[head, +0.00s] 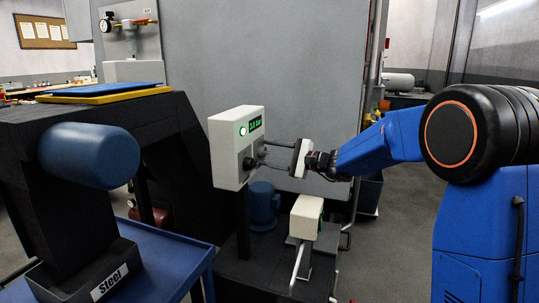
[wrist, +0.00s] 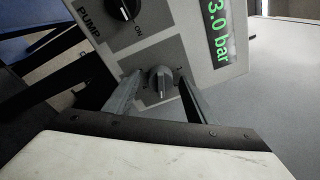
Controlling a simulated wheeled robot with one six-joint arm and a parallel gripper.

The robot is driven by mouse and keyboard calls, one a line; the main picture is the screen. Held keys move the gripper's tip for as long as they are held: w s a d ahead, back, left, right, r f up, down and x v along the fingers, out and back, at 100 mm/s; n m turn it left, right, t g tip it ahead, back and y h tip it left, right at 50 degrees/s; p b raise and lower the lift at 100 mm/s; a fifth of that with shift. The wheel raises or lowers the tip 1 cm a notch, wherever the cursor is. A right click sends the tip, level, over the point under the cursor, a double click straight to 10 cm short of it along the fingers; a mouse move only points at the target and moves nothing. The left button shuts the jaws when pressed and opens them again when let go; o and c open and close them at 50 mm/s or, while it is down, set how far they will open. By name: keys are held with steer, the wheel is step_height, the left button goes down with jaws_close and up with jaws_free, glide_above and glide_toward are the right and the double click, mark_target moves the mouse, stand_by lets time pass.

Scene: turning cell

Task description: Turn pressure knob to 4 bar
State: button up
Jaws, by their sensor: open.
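The pressure knob (wrist: 160,78) is a small dark grey knob on the control box's grey plate, in the middle of the wrist view. The green display (wrist: 222,32) above it reads 3.0 bar; it also shows lit in the head view (head: 256,124). My gripper (head: 263,153) reaches the front of the light grey control box (head: 226,152) from the right. Its two fingers are open, one on each side of the pressure knob, with a visible gap to it. The exact fingertip depth is hard to tell.
A larger black pump knob (wrist: 123,8), marked PUMP and ON, sits close by on the same plate. A blue motor (head: 262,203) and a cream box (head: 306,215) stand below the control box. A large grey panel (head: 290,70) rises behind.

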steer(key=c, duration=1)
steer(key=shift+c, duration=0.2)
steer(key=shift+m, duration=0.3)
steer(key=m, duration=0.4)
steer(key=shift+r+g, duration=0.1)
steer(key=shift+g, duration=0.2)
steer(key=m, duration=0.5)
steer(key=shift+w+d+m+g+h, duration=0.1)
steer(key=shift+w+m+g+h, duration=0.05)
steer(key=shift+m+g+h, duration=0.2)
steer(key=o, duration=1)
